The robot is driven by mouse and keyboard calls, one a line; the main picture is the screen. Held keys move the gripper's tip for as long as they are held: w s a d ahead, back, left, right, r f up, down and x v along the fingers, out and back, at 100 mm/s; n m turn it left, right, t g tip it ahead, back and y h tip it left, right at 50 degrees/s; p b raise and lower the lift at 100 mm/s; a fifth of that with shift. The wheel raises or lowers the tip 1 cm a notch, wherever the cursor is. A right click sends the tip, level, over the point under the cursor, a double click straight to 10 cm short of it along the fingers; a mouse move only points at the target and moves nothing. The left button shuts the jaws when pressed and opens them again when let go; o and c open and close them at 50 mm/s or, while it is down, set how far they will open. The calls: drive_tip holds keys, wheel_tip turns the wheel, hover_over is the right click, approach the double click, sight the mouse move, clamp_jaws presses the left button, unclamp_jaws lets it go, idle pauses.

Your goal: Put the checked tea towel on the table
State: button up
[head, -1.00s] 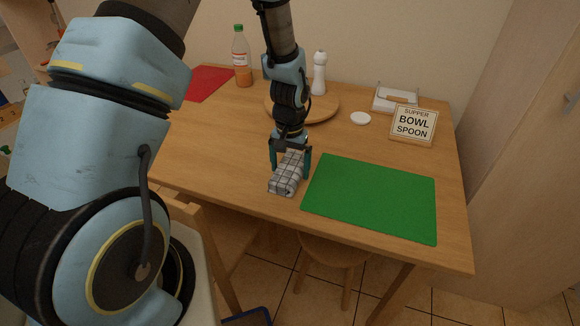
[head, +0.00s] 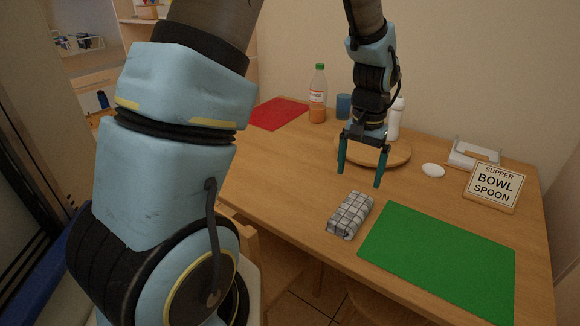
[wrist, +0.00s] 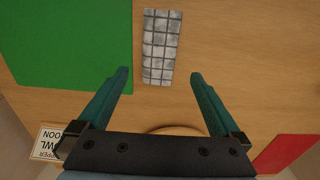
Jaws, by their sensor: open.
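The checked tea towel (head: 349,214) is a folded grey-and-white bundle lying on the wooden table (head: 290,180), just left of the green mat. In the wrist view the towel (wrist: 161,47) lies flat on the wood, beyond and between my fingertips. My gripper (head: 361,178) is open and empty, raised above the table behind the towel and apart from it. Its two teal fingers also show in the wrist view (wrist: 160,75).
A green mat (head: 440,262) lies right of the towel, and a red mat (head: 278,113) at the far left. A bottle (head: 318,95), a blue cup (head: 343,105), a round board (head: 398,155), a white lid (head: 433,170) and a sign (head: 493,186) stand towards the back.

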drive_tip(key=s+a+r+n, duration=0.1)
drive_tip(key=a+r+n, duration=0.1)
drive_tip(key=a, duration=1.1)
drive_tip(key=s+a+r+n+t, duration=0.1)
drive_tip(key=s+a+r+n, duration=0.1)
drive_tip(key=a, duration=1.2)
drive_tip(key=r+n, duration=0.1)
drive_tip(key=n, duration=0.1)
drive_tip(key=shift+r+n+t, duration=0.25)
drive_tip(key=shift+n+t, duration=0.05)
drive_tip(key=shift+n, duration=0.1)
drive_tip(key=shift+w+a, duration=0.1)
